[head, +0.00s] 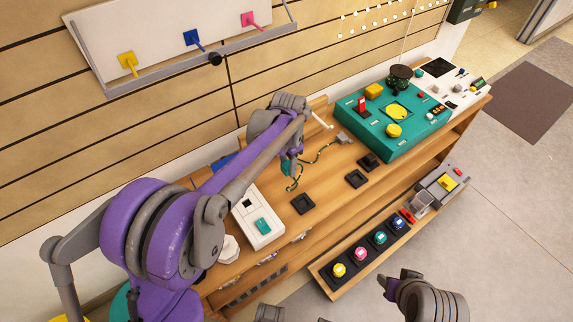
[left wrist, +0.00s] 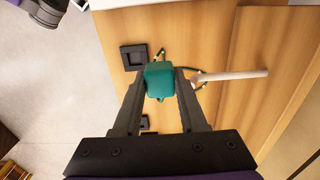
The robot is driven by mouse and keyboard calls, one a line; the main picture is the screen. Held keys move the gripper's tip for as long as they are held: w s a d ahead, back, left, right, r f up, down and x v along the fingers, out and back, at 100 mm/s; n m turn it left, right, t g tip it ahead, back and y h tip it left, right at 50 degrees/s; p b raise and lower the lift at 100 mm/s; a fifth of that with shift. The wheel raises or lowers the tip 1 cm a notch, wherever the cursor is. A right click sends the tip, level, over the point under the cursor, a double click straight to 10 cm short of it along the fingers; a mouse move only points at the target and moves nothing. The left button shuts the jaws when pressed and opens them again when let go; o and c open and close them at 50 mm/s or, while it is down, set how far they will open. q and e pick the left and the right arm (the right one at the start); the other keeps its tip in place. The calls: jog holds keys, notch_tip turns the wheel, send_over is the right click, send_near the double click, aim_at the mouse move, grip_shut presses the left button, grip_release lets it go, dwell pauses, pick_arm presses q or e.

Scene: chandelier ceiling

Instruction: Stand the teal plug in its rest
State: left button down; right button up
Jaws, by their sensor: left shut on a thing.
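The teal plug (left wrist: 160,82) is held between the two fingers of my left gripper (left wrist: 162,76) in the left wrist view. In the head view the plug (head: 286,169) is partly hidden by my left gripper (head: 292,170), above the wooden bench. A dark cable with light bands (head: 318,156) trails from it toward a grey block (head: 344,138). Black square rests with recesses lie on the bench: one nearest the plug (head: 303,204), two further right (head: 357,179) (head: 370,162). The frames do not show which one is the plug's. My right gripper (head: 396,281) is away from the bench.
A white box with a teal button (head: 263,225) stands left of the nearest rest. A teal control panel (head: 392,120) stands at the right. A lower shelf (head: 330,284) carries coloured buttons. A white rod (left wrist: 236,75) sticks out near the plug. Bare wood surrounds the rests.

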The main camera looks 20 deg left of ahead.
pick_arm(q)
jog(key=w+d+f, duration=0.2)
jog(key=w+d, duration=0.7)
jog(key=w, duration=0.1)
jog(key=shift+w+f+p, duration=0.3)
jog(key=shift+f+p, duration=0.1)
dwell(0.4)
jog(key=shift+s+d+f+b, duration=0.15)
jog(key=shift+s+d+b, duration=0.15)
jog(key=shift+s, duration=0.65)
jog(key=shift+s+d+f+b, duration=0.25)
jog(key=shift+s+d, duration=0.1)
jog(key=shift+s, duration=0.55)
jog(key=shift+s+d+f+b, duration=0.1)
jog(key=shift+s+d+b, duration=0.2)
jog(key=shift+s, duration=0.65)
jog(key=s+a+r, duration=0.1)
jog(key=s+a, duration=0.4)
jog(key=s, duration=0.2)
jog(key=shift+s+r, duration=0.2)
jog(key=shift+r, duration=0.2)
